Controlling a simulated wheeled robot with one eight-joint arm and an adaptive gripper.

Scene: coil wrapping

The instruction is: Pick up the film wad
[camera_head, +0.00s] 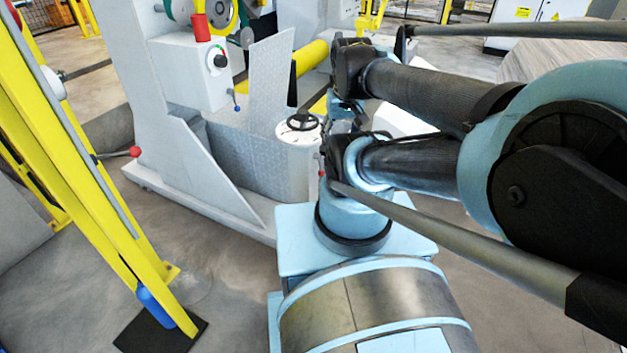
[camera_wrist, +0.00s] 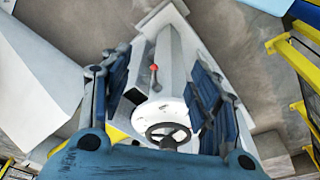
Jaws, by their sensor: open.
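My gripper (camera_wrist: 160,60) shows in the wrist view with its two dark blue-padded fingers spread wide apart, left and right. No film wad can be made out between the fingers or elsewhere in either view. Between and beyond the fingers is a white drum with a black handwheel (camera_wrist: 168,135). A lever with a red knob (camera_wrist: 154,68) stands behind it. In the head view my arm reaches in from the right, and I cannot clearly make out the gripper's fingers there.
The grey machine (camera_head: 150,140) fills the left and middle of the head view, with a white drum (camera_head: 292,165) beside it. A yellow post (camera_head: 100,190) stands at left. A red-knobbed lever (camera_head: 134,151) sticks out near it. Bare floor (camera_head: 235,300) lies in front.

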